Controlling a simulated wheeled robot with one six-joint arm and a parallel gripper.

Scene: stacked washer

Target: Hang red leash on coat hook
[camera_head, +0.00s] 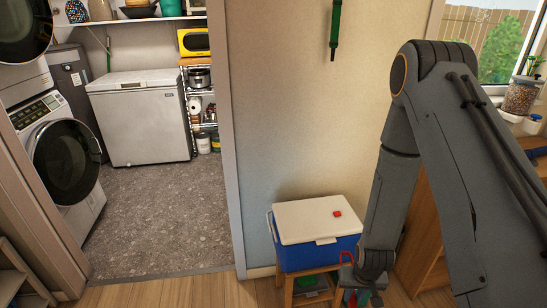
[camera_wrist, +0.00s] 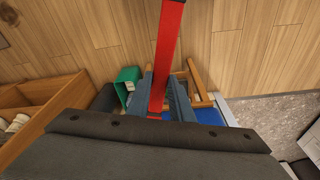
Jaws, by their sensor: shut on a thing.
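The red leash (camera_wrist: 167,40) is a flat red strap held between the fingers of my gripper (camera_wrist: 163,85) in the wrist view. It runs from the fingers up past the top edge of that view. My gripper is shut on the leash. A green strap (camera_head: 335,30) hangs on the beige wall at the top of the head view. Its upper end is out of frame, and no coat hook can be made out.
A blue cooler with a white lid (camera_head: 310,222) stands on a wooden stool (camera_head: 288,290) against the wall. A small red piece (camera_head: 337,213) is on the lid. A wooden shelf unit (camera_head: 425,255) is at the right. A doorway opens at the left, with clear floor (camera_head: 155,210).

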